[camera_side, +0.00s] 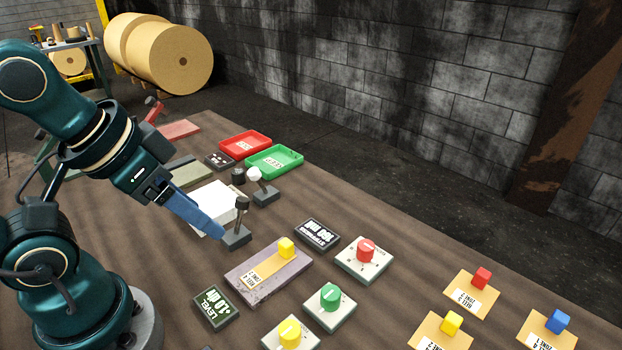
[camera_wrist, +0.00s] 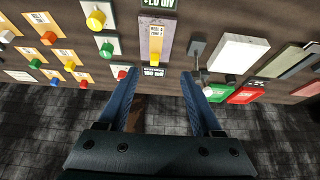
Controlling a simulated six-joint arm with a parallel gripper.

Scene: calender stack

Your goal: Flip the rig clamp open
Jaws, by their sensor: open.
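No label marks the rig clamp, so I cannot tell for certain which part it is. A grey-based lever with a black knob (camera_side: 241,203) stands upright beside the fingers. Its dark base (camera_wrist: 197,47) shows just beyond the right fingertip in the wrist view. A second lever with a white knob (camera_side: 254,174) stands behind it. A red-handled fixture (camera_side: 153,108) is at the far left of the table, partly behind my arm. My gripper (camera_side: 215,230) is open, its blue fingers slanting down beside the black-knobbed lever.
A white block (camera_side: 212,200) lies behind the gripper. Red (camera_side: 246,144) and green (camera_side: 273,161) trays sit further back. A purple-grey plate with a yellow block (camera_side: 286,248) is in front. Red (camera_side: 365,251) and green (camera_side: 330,297) knobs stand right of it. Brown tabletop at right is partly clear.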

